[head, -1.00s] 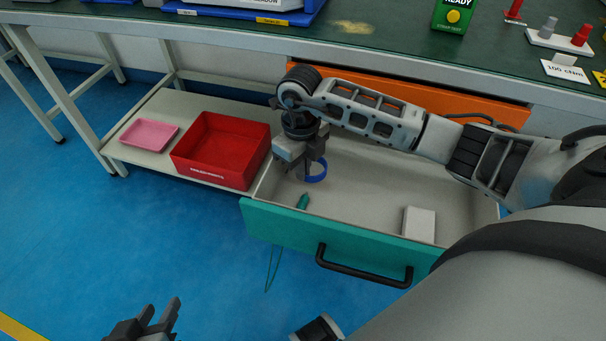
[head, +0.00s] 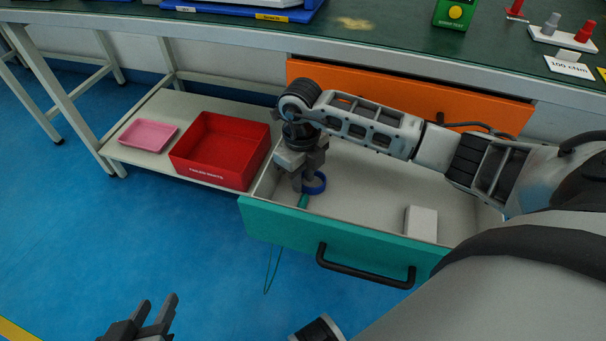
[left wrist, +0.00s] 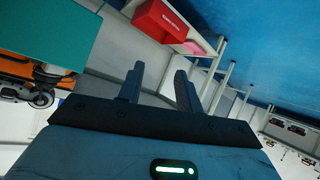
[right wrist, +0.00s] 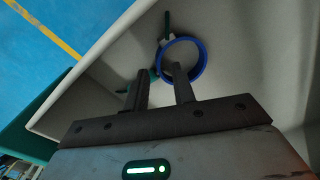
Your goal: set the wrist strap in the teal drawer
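The wrist strap is a blue band (head: 314,184) with a teal piece (head: 303,201) beside it, low inside the open teal drawer (head: 345,238). A thin teal cord hangs down outside the drawer front. My right gripper (head: 304,183) points down into the drawer's left end. In the right wrist view its fingers (right wrist: 158,80) are apart, with a gap between them; one fingertip overlaps the inside of the blue band (right wrist: 202,62). Whether the band rests on the drawer floor is hard to tell. My left gripper (head: 160,312) is open and empty, low over the blue floor.
A white box (head: 421,223) lies in the drawer's right part. An orange drawer (head: 400,92) is above it. A red bin (head: 218,150) and a pink tray (head: 148,134) stand on the shelf at the left. The green bench top (head: 390,30) overhangs behind.

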